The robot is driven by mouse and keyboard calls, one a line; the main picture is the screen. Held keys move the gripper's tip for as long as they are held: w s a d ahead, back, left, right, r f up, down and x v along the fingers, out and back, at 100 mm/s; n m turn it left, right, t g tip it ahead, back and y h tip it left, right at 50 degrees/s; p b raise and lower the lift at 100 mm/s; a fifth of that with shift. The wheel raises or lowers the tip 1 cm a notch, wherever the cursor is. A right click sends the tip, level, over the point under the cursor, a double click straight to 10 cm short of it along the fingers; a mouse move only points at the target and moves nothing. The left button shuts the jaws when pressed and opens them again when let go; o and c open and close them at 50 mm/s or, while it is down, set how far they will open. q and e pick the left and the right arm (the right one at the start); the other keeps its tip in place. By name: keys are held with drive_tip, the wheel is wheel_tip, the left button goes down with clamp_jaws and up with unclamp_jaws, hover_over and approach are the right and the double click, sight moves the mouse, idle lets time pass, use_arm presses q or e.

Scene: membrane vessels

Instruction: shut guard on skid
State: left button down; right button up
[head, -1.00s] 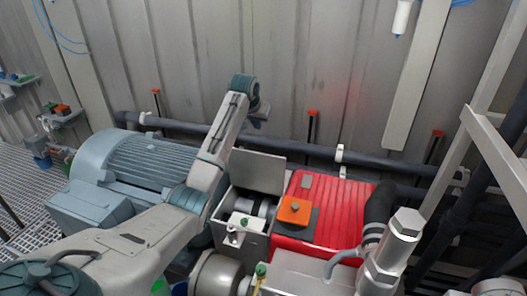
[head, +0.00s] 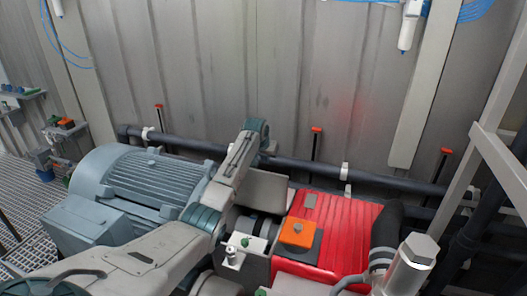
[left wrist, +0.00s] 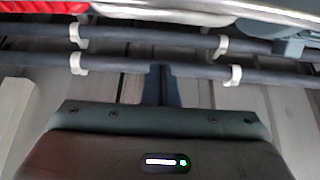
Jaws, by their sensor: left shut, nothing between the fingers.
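The guard (head: 268,190) is a flat grey plate standing raised at the back of an open box. The box sits between the blue-grey motor (head: 148,188) and the red housing (head: 335,228) on the skid. The dark coupling (head: 259,226) shows under the open guard. My left arm reaches across in front of the motor. Its gripper (head: 268,146) is just above and behind the guard's top edge, mostly hidden by the wrist. In the left wrist view the gripper (left wrist: 160,84) is shut and empty; contact with the guard cannot be told. My right gripper is out of view.
A dark pipe (head: 317,168) runs along the corrugated wall behind the skid, with red-topped posts (head: 316,143). An orange box (head: 298,233) sits on the red housing. A silver cylinder (head: 413,266) and pale frame bars (head: 503,165) stand at right.

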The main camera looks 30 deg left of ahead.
sight(260, 187)
use_arm(q)
drive_tip(key=shift+s+d+f+p, duration=0.15)
drive_tip(key=shift+s+f+p, duration=0.15)
drive_tip(key=shift+s+p, duration=0.25)
drive_tip(key=shift+s+d+f+p, duration=0.1)
drive_tip(key=shift+s+f+p, duration=0.15)
drive_tip(key=shift+s+p, duration=0.25)
drive_tip(key=shift+s+d+f+p, duration=0.15)
drive_tip(key=shift+s+f+p, duration=0.2)
drive_tip(key=shift+s, duration=0.3)
